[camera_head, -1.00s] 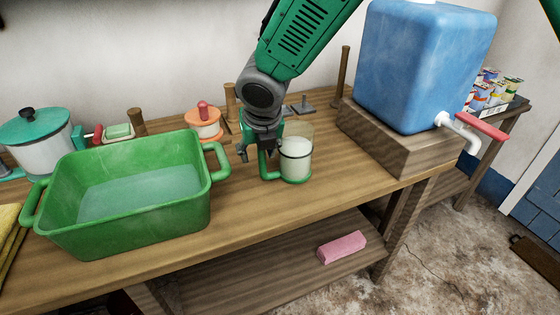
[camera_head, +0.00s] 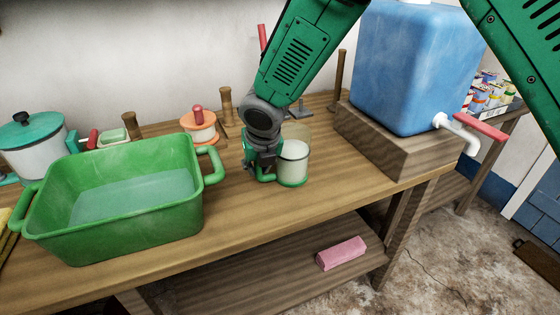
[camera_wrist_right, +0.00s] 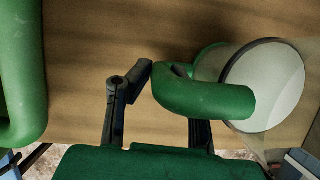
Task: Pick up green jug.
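The green jug (camera_head: 293,162) stands upright on the wooden table, a clear-walled vessel with a green base and green handle and pale contents. My right gripper (camera_head: 258,170) is low at its handle side. In the right wrist view the handle (camera_wrist_right: 205,98) reaches into the space near my right gripper (camera_wrist_right: 165,95). The left finger stands apart from the handle; the right finger is partly hidden behind it. The fingers are spread, and no grip shows. The jug's body (camera_wrist_right: 265,85) is right of the fingers. My left gripper is not in view.
A green basin (camera_head: 120,235) stands left of the jug, its handle close to my gripper. A blue water tank (camera_head: 415,65) on a wooden block (camera_head: 395,145) stands to the right. An orange-lidded pot (camera_head: 199,125) is behind. A pink block (camera_head: 341,252) lies on the lower shelf.

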